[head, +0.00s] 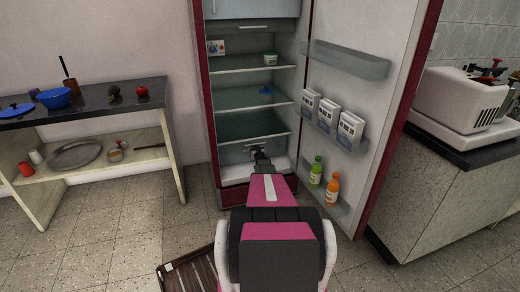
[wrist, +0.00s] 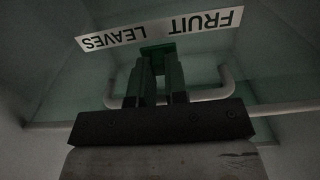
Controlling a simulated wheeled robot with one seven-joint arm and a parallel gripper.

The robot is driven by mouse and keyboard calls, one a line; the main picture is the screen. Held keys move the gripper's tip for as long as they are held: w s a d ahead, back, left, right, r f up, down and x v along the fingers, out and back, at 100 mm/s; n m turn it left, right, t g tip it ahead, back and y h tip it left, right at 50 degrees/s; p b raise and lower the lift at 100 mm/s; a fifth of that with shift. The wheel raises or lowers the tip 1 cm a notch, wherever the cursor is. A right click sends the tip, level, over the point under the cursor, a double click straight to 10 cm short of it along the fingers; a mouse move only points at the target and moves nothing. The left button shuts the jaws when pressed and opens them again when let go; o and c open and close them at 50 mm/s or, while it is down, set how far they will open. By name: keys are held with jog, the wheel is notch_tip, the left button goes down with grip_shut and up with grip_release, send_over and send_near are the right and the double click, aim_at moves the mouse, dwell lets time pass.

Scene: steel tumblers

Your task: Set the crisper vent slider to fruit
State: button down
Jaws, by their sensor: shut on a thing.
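The crisper vent slider (wrist: 157,52) is a small green block in the wrist view, below a white label strip (wrist: 115,37) that appears upside down. FRUIT is at the strip's right and LEAVES at its left; the slider is near the middle between the words. My gripper (wrist: 163,62) reaches up to the slider, its two fingers close together and shut on it. The fingers partly hide the slider. In the head view my gripper (head: 260,155) is low inside the open fridge (head: 208,110); the slider cannot be made out there.
A pale curved handle (wrist: 222,92) runs behind my fingers. The open fridge door (head: 385,90) stands to the right, with cartons (head: 328,115) and bottles (head: 331,188) on its shelves. A shelf table (head: 90,110) is at left. A slatted crate (head: 190,272) lies on the floor.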

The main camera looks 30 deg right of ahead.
jog(key=a, duration=0.2)
jog(key=w+a, duration=0.1)
jog(key=a, duration=0.1)
jog(key=shift+a, duration=0.15)
jog(key=c, duration=1.1)
grip_release()
jog(key=v, duration=1)
jog(key=shift+s, duration=0.4)
jog(key=shift+a, duration=0.1)
